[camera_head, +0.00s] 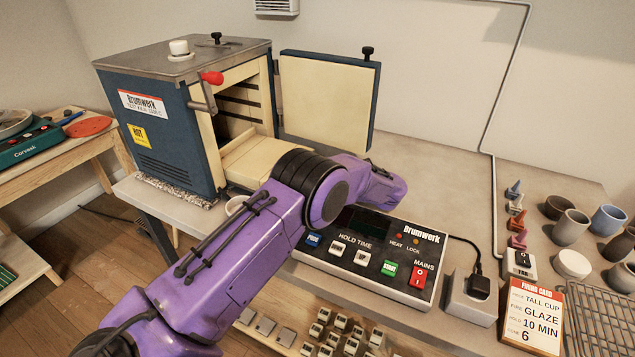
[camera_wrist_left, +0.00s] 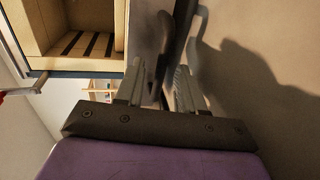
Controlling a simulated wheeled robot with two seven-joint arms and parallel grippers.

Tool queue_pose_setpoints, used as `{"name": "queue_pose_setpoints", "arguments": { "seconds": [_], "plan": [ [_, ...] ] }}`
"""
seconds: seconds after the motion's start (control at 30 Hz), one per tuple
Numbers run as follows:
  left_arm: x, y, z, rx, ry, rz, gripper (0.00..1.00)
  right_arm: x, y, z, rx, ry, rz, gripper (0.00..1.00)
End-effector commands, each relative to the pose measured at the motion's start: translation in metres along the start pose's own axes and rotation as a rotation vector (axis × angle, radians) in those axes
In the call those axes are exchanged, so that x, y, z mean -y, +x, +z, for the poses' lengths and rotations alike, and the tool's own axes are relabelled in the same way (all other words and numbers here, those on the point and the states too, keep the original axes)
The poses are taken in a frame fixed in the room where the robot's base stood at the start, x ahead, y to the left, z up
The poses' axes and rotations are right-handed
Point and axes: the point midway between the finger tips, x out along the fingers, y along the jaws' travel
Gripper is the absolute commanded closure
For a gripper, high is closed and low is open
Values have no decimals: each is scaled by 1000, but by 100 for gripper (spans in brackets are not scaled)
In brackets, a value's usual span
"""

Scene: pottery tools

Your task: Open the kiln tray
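The blue kiln (camera_head: 165,130) stands at the back left of the bench, its front open. Its cream-lined door (camera_head: 325,100) is swung out to the right. A cream tray-like slab (camera_head: 255,160) lies at the foot of the opening, partly behind my purple left arm. My left gripper (camera_wrist_left: 162,85) lies beyond the arm's bend, its fingers hidden in the head view. In the left wrist view a dark bar and a curved grey piece (camera_wrist_left: 196,45) lie at the fingers. I cannot tell whether they are gripped. The kiln interior (camera_wrist_left: 75,30) is at upper left there. My right gripper is out of view.
A red-knobbed lever (camera_head: 211,78) sticks out at the kiln's front. A control box (camera_head: 370,260) sits just in front of my arm. A firing card (camera_head: 533,318), a wire rack (camera_head: 600,315) and several cups (camera_head: 570,228) are at the right. Bare bench lies behind the control box.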

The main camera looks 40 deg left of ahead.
Motion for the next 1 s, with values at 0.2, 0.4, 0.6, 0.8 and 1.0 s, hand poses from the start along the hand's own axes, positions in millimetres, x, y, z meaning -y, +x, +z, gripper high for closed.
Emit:
{"name": "queue_pose_setpoints", "arguments": {
  "seconds": [0.2, 0.4, 0.6, 0.8, 1.0],
  "plan": [
    [1, -3, 0, 2, 0, 0, 62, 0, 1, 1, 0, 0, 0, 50],
    [5, -40, 1, 6, -3, 1, 62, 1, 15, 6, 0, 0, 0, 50],
    [4, -86, 1, 5, -3, 1, 62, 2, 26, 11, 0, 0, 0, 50],
    [1, -105, 0, 1, 0, 0, 62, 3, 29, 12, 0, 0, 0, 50],
    [0, -106, 0, 0, 1, 0, 62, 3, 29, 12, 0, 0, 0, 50]
  ]
}}
